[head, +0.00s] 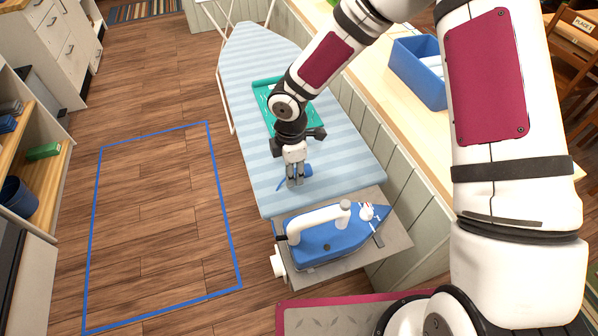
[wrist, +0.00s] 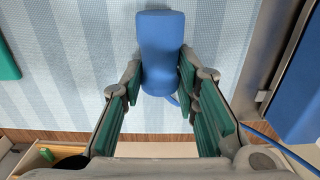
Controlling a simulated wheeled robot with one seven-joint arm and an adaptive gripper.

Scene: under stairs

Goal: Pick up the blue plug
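The blue plug (wrist: 161,45) is a rounded blue block with a blue cable at its lower end. In the wrist view it sits between my two fingertips, with the green pads against its sides and no clear gap. In the head view the plug (head: 307,170) shows partly behind my gripper (head: 294,182), at the near part of the striped ironing board (head: 350,160). My gripper points down and is closed around the plug. I cannot tell whether the plug is lifted off the board.
A blue and white iron (head: 335,240) stands on the grey plate (head: 395,240) at the board's near end. A teal cloth (head: 262,98) lies farther up the board. A blue bin (head: 418,75) stands on the wooden counter at right. A blue outline (head: 95,220) marks clear floor at left.

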